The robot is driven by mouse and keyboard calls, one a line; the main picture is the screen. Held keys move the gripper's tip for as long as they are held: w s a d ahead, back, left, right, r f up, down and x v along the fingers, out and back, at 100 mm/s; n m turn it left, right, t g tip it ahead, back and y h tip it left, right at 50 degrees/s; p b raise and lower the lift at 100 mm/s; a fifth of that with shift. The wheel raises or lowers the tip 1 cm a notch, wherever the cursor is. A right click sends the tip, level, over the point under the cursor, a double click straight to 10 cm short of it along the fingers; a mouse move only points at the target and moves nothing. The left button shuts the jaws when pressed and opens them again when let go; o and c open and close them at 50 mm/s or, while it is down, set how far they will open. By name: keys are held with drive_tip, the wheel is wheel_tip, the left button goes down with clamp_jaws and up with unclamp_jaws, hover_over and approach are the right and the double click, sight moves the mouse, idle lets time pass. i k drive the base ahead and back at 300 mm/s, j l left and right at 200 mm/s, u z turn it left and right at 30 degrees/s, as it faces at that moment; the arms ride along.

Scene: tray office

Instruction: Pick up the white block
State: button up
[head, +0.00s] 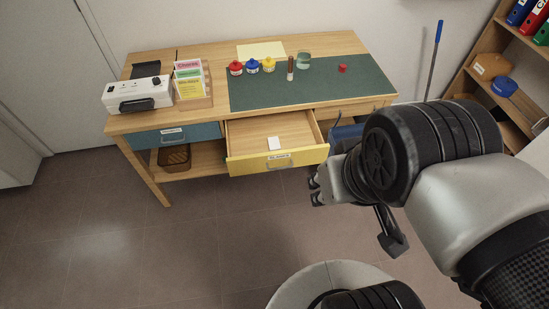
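A small white block (274,143) lies on the floor of the open yellow-fronted drawer (240,161), near the front panel. The drawer is pulled out from under the desk and otherwise looks empty. My gripper (317,192) is in front of the desk, to the right of and nearer than the drawer front, apart from the block. Its fingers show small and from the side, partly hidden by the wrist, so their opening is unclear.
The wooden desk (208,55) carries a green mat (262,98) with red, blue and yellow bottles, a brown cylinder (291,68), a glass (303,60) and a red piece (342,68). A white machine (137,95) and card holder (199,102) stand left. Shelves (520,75) stand right.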

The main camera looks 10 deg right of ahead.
sight(273, 143)
drive_tip(key=i+j+z, duration=0.1)
drive_tip(key=i+z, duration=0.15)
drive_tip(key=i, duration=0.25)
drive_tip(key=i+j+z, duration=0.15)
drive_tip(key=i+z, duration=0.15)
drive_tip(key=i, duration=0.2)
